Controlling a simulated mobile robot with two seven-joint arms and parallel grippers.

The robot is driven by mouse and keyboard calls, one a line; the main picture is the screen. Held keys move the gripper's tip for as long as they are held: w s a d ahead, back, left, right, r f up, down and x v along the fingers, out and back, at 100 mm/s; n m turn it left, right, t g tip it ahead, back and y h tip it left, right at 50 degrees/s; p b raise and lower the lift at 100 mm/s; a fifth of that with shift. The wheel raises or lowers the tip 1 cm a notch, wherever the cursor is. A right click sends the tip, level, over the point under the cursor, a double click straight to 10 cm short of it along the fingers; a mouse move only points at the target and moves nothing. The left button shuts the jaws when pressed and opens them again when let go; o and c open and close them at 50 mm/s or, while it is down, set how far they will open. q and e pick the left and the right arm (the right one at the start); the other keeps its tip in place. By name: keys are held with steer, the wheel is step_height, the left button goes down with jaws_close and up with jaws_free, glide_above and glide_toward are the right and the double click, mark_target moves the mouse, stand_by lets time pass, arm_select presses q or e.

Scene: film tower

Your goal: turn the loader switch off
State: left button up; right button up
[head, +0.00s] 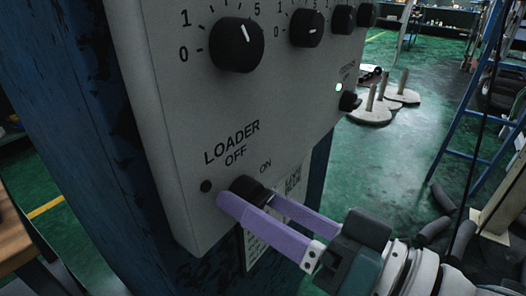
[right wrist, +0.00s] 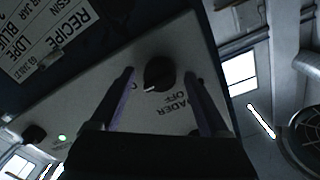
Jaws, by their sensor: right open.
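The loader switch is a black round knob (head: 247,188) low on the pale grey control panel (head: 185,150), below the words LOADER and OFF, with ON to its right. My right gripper (head: 246,198) is open, with its purple fingers reaching up to the knob from the lower right. In the right wrist view the knob (right wrist: 158,72) lies between the two fingertips (right wrist: 160,76), one on each side. A white mark shows on its edge, on the side of the ON lettering. I cannot tell whether the fingers touch it. My left gripper is not in view.
Several black dials, including one (head: 237,45) marked 0, 1 and 5, sit above the switch. A green light (head: 339,87) and a smaller black knob (head: 349,101) are at the panel's right. A blue post (head: 85,110) stands behind. A blue ladder (head: 470,110) stands right.

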jaws_close()
stand_by(0.7)
